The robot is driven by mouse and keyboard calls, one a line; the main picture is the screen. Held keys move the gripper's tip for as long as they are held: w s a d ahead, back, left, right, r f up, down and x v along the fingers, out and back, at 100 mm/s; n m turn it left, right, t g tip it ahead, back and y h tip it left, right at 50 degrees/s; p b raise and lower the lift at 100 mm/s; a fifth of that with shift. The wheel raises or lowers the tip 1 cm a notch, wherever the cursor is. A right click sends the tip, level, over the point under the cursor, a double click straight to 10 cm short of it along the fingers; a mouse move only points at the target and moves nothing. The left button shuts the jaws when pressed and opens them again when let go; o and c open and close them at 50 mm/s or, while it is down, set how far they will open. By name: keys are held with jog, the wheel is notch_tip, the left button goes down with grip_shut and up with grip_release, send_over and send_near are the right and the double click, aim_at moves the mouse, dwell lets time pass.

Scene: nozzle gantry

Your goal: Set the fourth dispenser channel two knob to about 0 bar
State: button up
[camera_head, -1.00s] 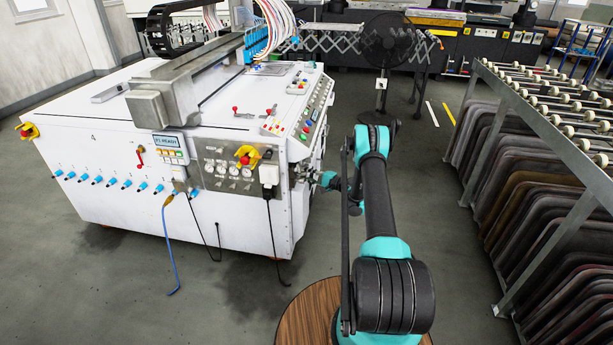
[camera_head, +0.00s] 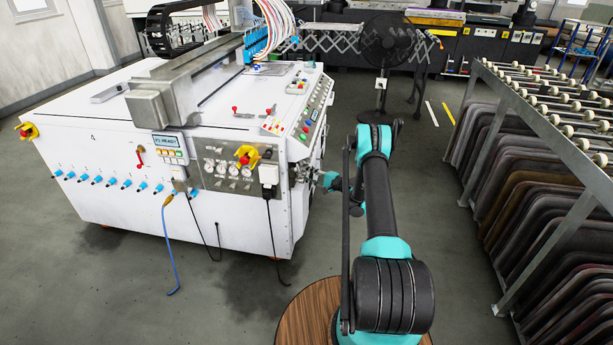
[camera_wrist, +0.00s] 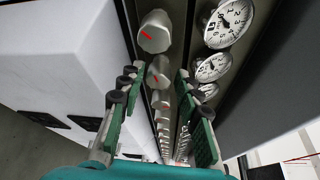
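In the wrist view a row of pale round knobs runs away from me along a metal panel. The topmost knob (camera_wrist: 154,32) and the one below it (camera_wrist: 159,72) each carry a red mark. Gauges stand beside the knobs on the right, including a large one (camera_wrist: 228,22) and a second one (camera_wrist: 213,67). My gripper (camera_wrist: 155,78) is open, its fingers on either side of the second knob in the picture; contact cannot be told. In the head view my gripper (camera_head: 303,173) is at the white machine's right side, where the knobs are hidden. I cannot tell which knob is the fourth dispenser's channel two.
The white machine (camera_head: 110,160) stands left of my arm. Its front has other gauges (camera_head: 222,168) and a yellow-and-red switch (camera_head: 246,156). A blue cable (camera_head: 172,250) hangs to the floor. A rack (camera_head: 490,180) stands right, with open floor (camera_head: 430,200) between.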

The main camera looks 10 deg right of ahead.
jog(key=v, duration=1.1)
jog(key=shift+w, duration=0.1)
jog(key=w+d+r+m+g, duration=0.2)
jog(key=d+r+m+g, duration=0.3)
jog(key=m, duration=0.4)
jog(key=x, duration=1.6)
jog(key=shift+s+f, duration=0.1)
jog(key=shift+f, duration=0.05)
grip_shut()
